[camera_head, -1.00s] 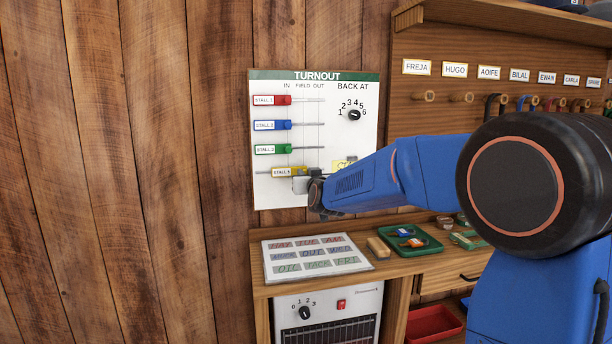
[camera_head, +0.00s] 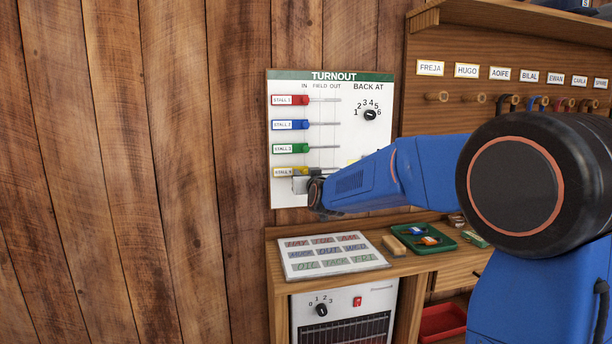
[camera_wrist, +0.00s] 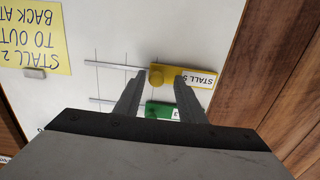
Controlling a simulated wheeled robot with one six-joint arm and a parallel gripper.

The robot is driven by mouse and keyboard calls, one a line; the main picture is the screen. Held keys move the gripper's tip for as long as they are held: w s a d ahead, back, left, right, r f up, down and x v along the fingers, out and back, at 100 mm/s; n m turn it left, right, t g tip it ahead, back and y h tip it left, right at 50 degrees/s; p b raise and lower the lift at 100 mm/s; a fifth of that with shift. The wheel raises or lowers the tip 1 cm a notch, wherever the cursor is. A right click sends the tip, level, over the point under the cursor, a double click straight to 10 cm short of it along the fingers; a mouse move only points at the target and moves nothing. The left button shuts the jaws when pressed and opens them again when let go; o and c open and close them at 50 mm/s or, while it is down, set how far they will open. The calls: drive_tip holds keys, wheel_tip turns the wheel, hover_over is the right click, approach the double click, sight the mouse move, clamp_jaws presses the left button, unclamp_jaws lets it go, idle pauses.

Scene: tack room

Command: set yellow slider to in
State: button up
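The yellow slider (camera_head: 305,171) is the lowest on the white TURNOUT board (camera_head: 343,137). Its block sits at the left end of its rail, under the IN column and roughly in line with the red (camera_head: 304,100), blue (camera_head: 303,124) and green (camera_head: 303,148) sliders. My gripper (camera_head: 308,186) is at the board by the yellow slider and partly covers it. In the upside-down wrist view, the yellow slider's round knob (camera_wrist: 156,78) lies between the spread fingertips of my gripper (camera_wrist: 160,77). The left finger is close to the knob; contact is unclear. A gap shows on the right.
The green slider also shows between the fingers in the wrist view (camera_wrist: 158,109). A yellow note (camera_wrist: 35,33) is on the board. Below are a labelled panel (camera_head: 330,256) and a green tray (camera_head: 448,241). A dial (camera_head: 370,114) is at the upper right.

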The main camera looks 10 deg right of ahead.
drive_tip(key=s, duration=1.7)
drive_tip(key=shift+s, duration=0.2)
drive_tip(key=s+d+f+g, duration=0.2)
drive_tip(key=s+f+g, duration=0.2)
drive_tip(key=s+f, duration=0.4)
drive_tip(key=s+d+f+g, duration=0.2)
drive_tip(key=s+f, duration=0.6)
drive_tip(key=s, duration=0.9)
drive_tip(key=s+d+f+g, duration=0.3)
drive_tip(key=s+f+g, duration=0.4)
drive_tip(key=s, duration=0.6)
drive_tip(key=shift+s+f, duration=0.25)
drive_tip(key=shift+f, duration=0.25)
